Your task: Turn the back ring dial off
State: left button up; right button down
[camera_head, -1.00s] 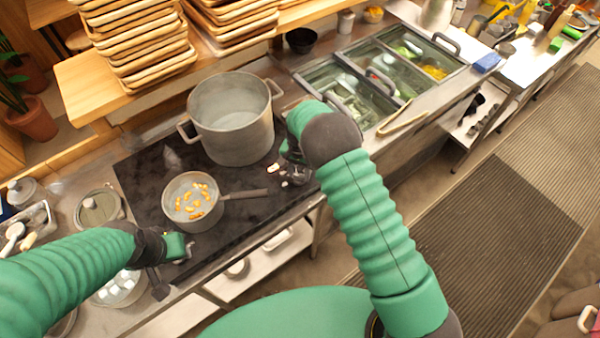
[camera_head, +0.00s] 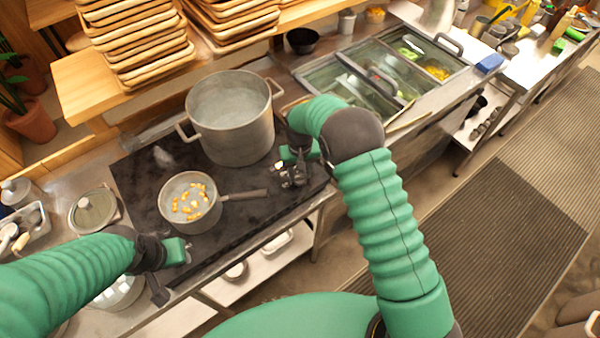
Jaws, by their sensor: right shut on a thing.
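The black cooktop (camera_head: 240,208) carries a large grey pot (camera_head: 240,140) at the back and a small saucepan (camera_head: 190,212) with orange-yellow beans nearer the front. The stove dials (camera_head: 284,181) sit at the cooktop's right end, small and partly covered by my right gripper (camera_head: 293,172). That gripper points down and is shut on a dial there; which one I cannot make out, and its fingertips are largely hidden. My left gripper (camera_head: 186,253) is at the cooktop's front left edge, below the saucepan and apart from it; its finger gap is unclear.
The saucepan's handle (camera_head: 245,195) points right toward the dials. Glass-lidded food bins (camera_head: 370,85) lie to the right. Stacked wooden trays (camera_head: 140,45) stand on a shelf behind. A round lidded pot (camera_head: 95,210) stands left of the cooktop.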

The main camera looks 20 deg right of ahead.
aim_at(300, 175)
jog(key=shift+s+f, duration=0.1)
jog(key=shift+s, duration=0.1)
jog(key=c, duration=0.9)
grip_release()
jog(key=shift+w, duration=0.1)
jog(key=shift+r, duration=0.3)
notch_tip(300, 175, up, 16)
jog(key=b, duration=0.2)
jog(key=shift+r+b, duration=0.15)
jog(key=shift+b, duration=0.2)
